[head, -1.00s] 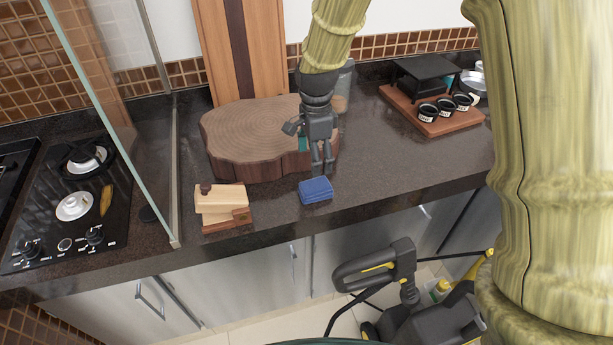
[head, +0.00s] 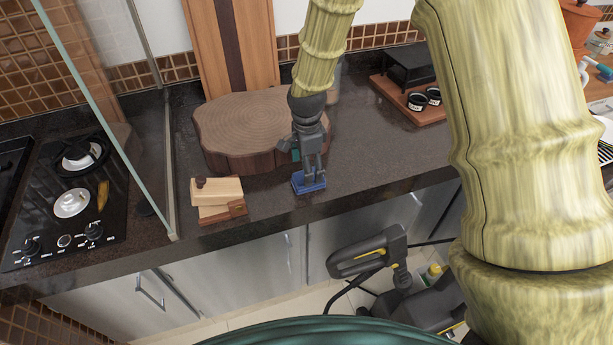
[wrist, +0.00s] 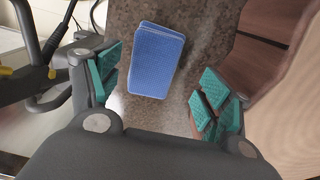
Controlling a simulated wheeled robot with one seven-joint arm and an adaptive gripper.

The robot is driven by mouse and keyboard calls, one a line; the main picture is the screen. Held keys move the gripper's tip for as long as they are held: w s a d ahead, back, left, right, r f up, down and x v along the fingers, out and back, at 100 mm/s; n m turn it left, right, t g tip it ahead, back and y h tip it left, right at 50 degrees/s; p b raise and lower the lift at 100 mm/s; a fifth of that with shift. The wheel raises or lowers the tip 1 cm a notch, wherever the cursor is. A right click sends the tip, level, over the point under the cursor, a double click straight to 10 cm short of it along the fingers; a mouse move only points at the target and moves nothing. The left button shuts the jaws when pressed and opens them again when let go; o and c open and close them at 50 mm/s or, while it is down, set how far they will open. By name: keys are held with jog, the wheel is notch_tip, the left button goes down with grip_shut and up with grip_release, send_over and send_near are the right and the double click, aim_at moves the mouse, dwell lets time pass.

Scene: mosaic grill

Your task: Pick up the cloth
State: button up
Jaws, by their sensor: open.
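The blue folded cloth (head: 309,183) lies flat on the dark countertop near its front edge. It shows whole in the wrist view (wrist: 157,60), between and a little beyond the open fingers. My gripper (head: 310,178) points down over the cloth, and its fingers hide part of it in the head view. In the wrist view my gripper (wrist: 158,95) has its teal-padded fingers spread wide, with nothing between the pads. I cannot tell whether the fingertips touch the cloth.
A thick round wood slab (head: 250,130) stands close behind the cloth. A light wooden box (head: 218,198) lies to its left, and a gas stove (head: 70,200) is further left. A wooden board with black cups (head: 412,100) stands at the back right. The counter right of the cloth is clear.

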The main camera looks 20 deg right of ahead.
jog(key=shift+s+d+f+p, duration=0.1)
jog(key=shift+s+f+p, duration=0.1)
jog(key=shift+s, duration=0.2)
jog(key=shift+s+d+f+p, duration=0.1)
jog(key=shift+s+f+p, duration=0.1)
jog(key=shift+s, duration=0.15)
jog(key=shift+w+a+f, duration=0.1)
jog(key=shift+w+f, duration=0.2)
jog(key=shift+f, duration=0.35)
jog(key=shift+w+f, duration=0.25)
jog(key=shift+f, duration=0.4)
jog(key=shift+s+r, duration=0.2)
jog(key=shift+s, duration=0.15)
jog(key=shift+w+f, duration=0.15)
jog(key=shift+w, duration=0.05)
jog(key=c, duration=0.8)
jog(key=shift+c, duration=1.1)
jog(key=shift+s, duration=0.15)
